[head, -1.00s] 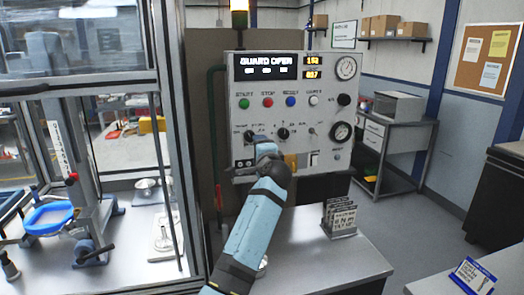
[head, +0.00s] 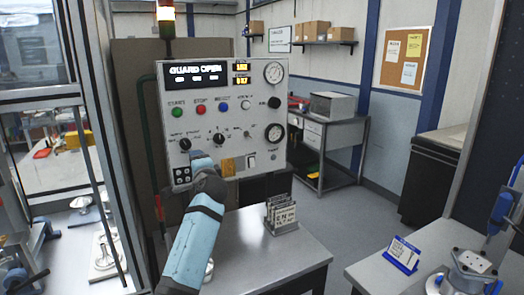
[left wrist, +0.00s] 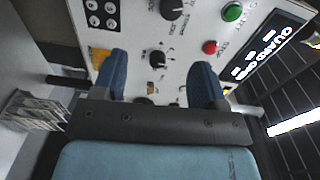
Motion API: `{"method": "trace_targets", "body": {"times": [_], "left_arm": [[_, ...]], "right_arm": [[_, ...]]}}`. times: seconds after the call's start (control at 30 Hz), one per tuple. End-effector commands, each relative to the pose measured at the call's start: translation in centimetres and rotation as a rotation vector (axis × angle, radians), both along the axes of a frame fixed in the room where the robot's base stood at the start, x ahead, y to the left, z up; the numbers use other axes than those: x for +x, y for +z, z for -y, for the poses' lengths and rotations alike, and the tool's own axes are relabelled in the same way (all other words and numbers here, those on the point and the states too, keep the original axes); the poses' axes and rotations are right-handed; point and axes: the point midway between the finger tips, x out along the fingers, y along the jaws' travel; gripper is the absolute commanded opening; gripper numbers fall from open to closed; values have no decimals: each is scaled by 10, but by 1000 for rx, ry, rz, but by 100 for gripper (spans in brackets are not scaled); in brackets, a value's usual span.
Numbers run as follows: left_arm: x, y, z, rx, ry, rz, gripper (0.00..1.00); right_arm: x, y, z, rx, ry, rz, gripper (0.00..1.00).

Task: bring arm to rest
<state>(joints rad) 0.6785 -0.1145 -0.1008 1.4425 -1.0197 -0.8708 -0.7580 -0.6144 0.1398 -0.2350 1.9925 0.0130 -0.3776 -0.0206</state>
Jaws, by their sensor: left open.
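My left arm comes in from the bottom of the head view, with blue links. Its gripper (head: 204,166) is in front of the lower left part of the grey control panel (head: 225,110), its fingertips mostly hidden by the wrist. In the left wrist view the two blue fingers of the left gripper (left wrist: 160,82) are apart with nothing held between them. The panel face (left wrist: 185,25) lies ahead of them, with a black knob (left wrist: 157,59) showing between the fingers. I cannot tell the exact gap to the panel. The panel display (head: 195,71) reads GUARD OPEN. My right gripper is not seen.
A glazed machine enclosure (head: 88,150) stands close on the left. A card rack (head: 281,213) sits on the metal table (head: 290,255) below the panel. At right, a bench (head: 365,272) holds a blue sign stand (head: 402,254) and a blue-handled device (head: 475,264). Open floor lies between.

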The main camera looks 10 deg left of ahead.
Motion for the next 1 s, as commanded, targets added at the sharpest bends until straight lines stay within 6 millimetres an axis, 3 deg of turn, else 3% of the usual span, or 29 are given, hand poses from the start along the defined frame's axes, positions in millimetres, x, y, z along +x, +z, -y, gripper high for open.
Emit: {"method": "trace_targets", "body": {"times": [0.17, 0.27, 0.4, 0.5, 0.6, 0.73, 0.9, 1.0], "left_arm": [[-36, -103, 3, -156, -99, -40, 66], [-72, -168, 8, -292, -165, -61, 66], [-135, -247, 19, -501, -239, -94, 66], [-187, -293, 28, -659, -274, -119, 66], [-244, -332, 38, -827, -294, -146, 66], [-323, -368, 50, -1054, -294, -181, 66], [-416, -391, 65, -1328, -256, -214, 66], [-453, -395, 71, -1442, -229, -224, 66]], "right_arm": [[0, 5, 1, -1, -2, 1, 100], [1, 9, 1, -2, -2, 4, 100], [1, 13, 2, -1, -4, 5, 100], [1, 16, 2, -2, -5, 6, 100], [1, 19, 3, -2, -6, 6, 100], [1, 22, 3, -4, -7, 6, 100], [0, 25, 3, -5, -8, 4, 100], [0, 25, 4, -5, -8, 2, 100]]}}
